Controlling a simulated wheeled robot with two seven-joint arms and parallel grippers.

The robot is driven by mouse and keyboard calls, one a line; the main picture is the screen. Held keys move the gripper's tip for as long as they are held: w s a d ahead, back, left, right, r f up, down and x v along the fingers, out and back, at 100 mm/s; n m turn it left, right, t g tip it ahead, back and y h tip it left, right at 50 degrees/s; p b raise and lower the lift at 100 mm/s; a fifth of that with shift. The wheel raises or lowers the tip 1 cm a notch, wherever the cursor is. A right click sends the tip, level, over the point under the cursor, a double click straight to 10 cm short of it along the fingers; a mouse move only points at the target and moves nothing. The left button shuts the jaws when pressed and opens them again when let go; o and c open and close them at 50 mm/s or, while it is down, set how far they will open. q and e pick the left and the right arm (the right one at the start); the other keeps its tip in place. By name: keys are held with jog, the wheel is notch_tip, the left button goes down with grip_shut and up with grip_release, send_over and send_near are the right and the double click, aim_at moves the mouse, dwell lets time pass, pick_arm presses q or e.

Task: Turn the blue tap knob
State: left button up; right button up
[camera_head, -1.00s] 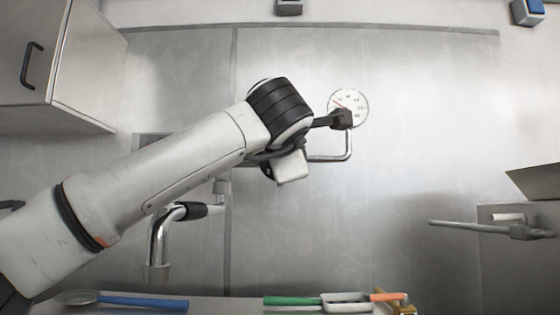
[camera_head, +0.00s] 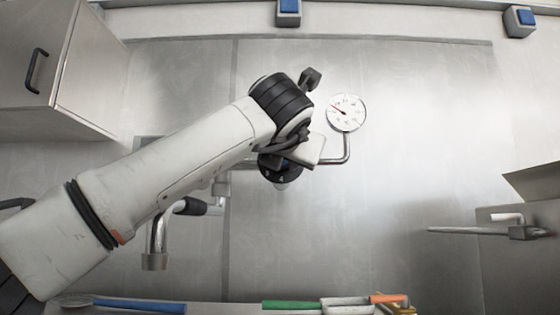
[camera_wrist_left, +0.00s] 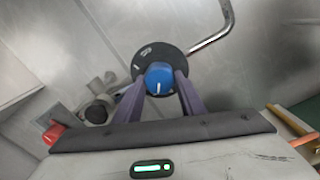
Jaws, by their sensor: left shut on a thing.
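The blue tap knob (camera_wrist_left: 159,79) has a white mark and sits on a round black dial plate (camera_wrist_left: 146,52) in the left wrist view. My left gripper (camera_wrist_left: 160,86) has its two purple-grey fingers on either side of the knob and is shut on it. In the head view, my left wrist covers most of the knob. Part of the black dial (camera_head: 283,174) shows below the wrist. My right gripper is not in view.
A round gauge (camera_head: 346,113) stands on a bent pipe right of my wrist. A chrome spout (camera_head: 155,258) hangs below my forearm. A cabinet (camera_head: 75,75) is at upper left. Utensils with coloured handles (camera_head: 290,304) lie along the bottom. The wall between gauge and right-hand fixture is clear.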

pick_arm(q)
jog(key=shift+f+n, duration=0.1)
jog(key=shift+n, duration=0.4)
jog(key=shift+d, duration=0.1)
jog(key=o, duration=1)
jog(key=shift+o, duration=0.2)
jog(key=shift+s, duration=0.1)
